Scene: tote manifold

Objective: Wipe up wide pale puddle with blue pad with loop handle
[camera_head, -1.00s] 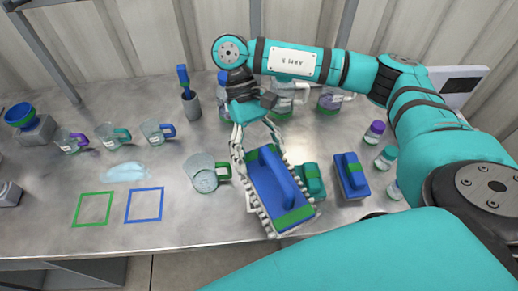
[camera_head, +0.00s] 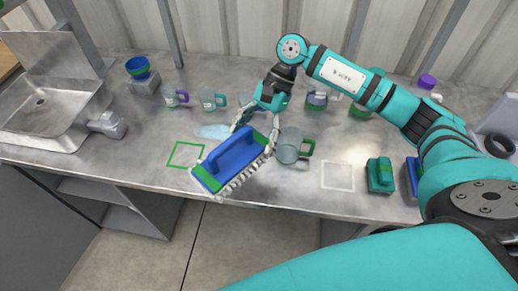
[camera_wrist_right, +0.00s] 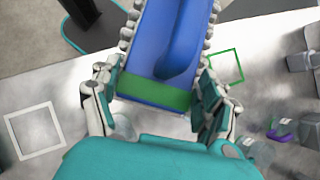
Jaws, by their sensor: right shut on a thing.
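The blue pad with a loop handle (camera_head: 236,158) has green end bands. My right gripper (camera_head: 257,128) is shut on it and holds it above the front part of the counter, tilted. In the right wrist view the pad (camera_wrist_right: 160,60) sits between the fingers of my right gripper (camera_wrist_right: 160,95). The wide pale puddle (camera_head: 212,131) lies on the counter behind the pad, to the left of my gripper, partly hidden by the pad and hand. My left gripper is not in view.
A green square outline (camera_head: 184,155) lies left of the pad and a white one (camera_head: 338,176) to the right. A clear beaker (camera_head: 289,147) stands close to my right gripper. Handled cups (camera_head: 210,99) stand behind the puddle. A green pad (camera_head: 380,175) is at right, a sink (camera_head: 45,110) at left.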

